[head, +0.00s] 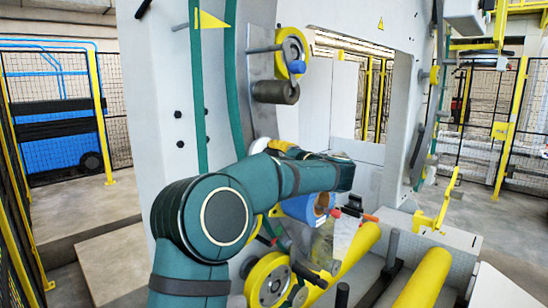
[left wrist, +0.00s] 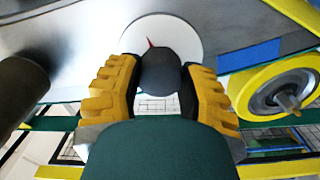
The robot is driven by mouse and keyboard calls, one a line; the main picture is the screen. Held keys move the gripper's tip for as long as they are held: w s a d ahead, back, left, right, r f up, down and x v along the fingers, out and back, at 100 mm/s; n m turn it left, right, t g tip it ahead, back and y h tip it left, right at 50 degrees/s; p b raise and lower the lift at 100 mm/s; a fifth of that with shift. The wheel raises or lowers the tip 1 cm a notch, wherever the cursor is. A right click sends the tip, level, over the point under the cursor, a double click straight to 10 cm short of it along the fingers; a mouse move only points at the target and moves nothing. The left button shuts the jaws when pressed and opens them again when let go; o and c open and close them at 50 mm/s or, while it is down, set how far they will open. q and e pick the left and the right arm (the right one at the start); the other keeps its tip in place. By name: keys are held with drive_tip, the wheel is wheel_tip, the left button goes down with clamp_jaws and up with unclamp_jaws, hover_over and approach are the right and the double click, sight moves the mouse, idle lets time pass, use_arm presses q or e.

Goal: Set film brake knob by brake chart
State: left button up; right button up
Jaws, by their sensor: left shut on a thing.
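The film brake knob (left wrist: 160,80) is a dark round knob between the yellow fingers of my left gripper (left wrist: 160,90) in the left wrist view. The gripper is shut on it. A white round dial (left wrist: 178,32) lies behind the knob, with a red pointer (left wrist: 150,43) partly showing; no scale marks can be read. In the head view, my left gripper (head: 281,147) is at the machine's face, partly hidden by my arm, and the dial's pale edge (head: 259,146) shows beside it. I cannot make out a brake chart. My right gripper is not in view.
A yellow-rimmed roller (head: 292,50) and a dark roller (head: 275,92) stick out of the machine above the gripper. Another yellow wheel (head: 268,282) and long yellow rollers (head: 425,278) lie below. Mesh fencing (head: 50,75) stands behind at left.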

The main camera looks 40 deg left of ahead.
use_arm(q)
drive_tip(key=o, duration=1.2)
drive_tip(key=d, duration=0.8)
drive_tip(key=s+d, duration=0.1)
drive_tip(key=d, duration=0.3)
